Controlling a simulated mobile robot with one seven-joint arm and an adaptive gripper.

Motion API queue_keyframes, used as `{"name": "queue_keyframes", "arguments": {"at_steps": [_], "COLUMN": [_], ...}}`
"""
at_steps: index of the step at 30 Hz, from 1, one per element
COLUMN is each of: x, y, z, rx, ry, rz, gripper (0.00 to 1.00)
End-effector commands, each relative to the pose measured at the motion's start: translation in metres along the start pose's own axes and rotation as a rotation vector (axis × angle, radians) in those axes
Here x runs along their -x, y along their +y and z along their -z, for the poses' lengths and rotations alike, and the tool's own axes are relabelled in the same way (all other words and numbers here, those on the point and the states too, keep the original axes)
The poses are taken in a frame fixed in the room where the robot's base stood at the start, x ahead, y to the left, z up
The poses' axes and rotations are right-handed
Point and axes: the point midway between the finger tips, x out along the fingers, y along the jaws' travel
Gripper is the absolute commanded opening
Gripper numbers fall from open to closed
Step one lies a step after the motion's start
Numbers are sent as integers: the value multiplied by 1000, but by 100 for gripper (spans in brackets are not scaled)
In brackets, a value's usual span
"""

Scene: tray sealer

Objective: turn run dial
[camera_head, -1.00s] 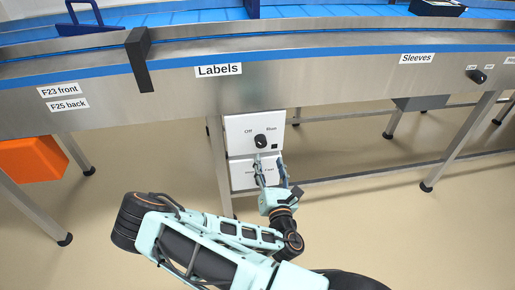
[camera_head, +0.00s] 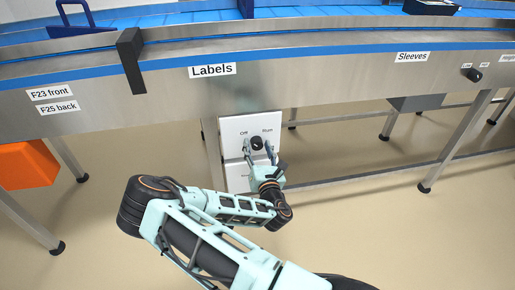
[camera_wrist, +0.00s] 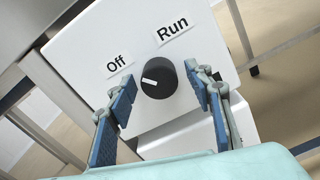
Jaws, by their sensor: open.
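The run dial (camera_head: 257,143) is a round black knob on a white control box (camera_head: 232,127) under the conveyor. In the wrist view the dial (camera_wrist: 159,78) sits below the labels "Off" and "Run", and its white pointer mark points left, on the "Off" side. My gripper (camera_head: 259,150) is open in front of the box. In the wrist view its blue-padded fingers (camera_wrist: 165,98) stand on either side of the dial, with a gap on both sides. I cannot tell how deep the fingertips reach around it.
A second white panel (camera_head: 238,176) sits below the box, partly hidden by my gripper. A metal leg (camera_head: 213,155) stands left of the box. The conveyor frame (camera_head: 310,85) runs above. An orange bin (camera_head: 27,165) is at far left.

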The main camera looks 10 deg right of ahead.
Motion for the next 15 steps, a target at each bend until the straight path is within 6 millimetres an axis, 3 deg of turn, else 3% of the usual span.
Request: {"name": "queue_keyframes", "arguments": {"at_steps": [6, 15], "x": [0, 0], "y": [0, 0], "z": [0, 0], "rx": [0, 0], "ry": [0, 1], "rz": [0, 0], "gripper": [46, 13]}}
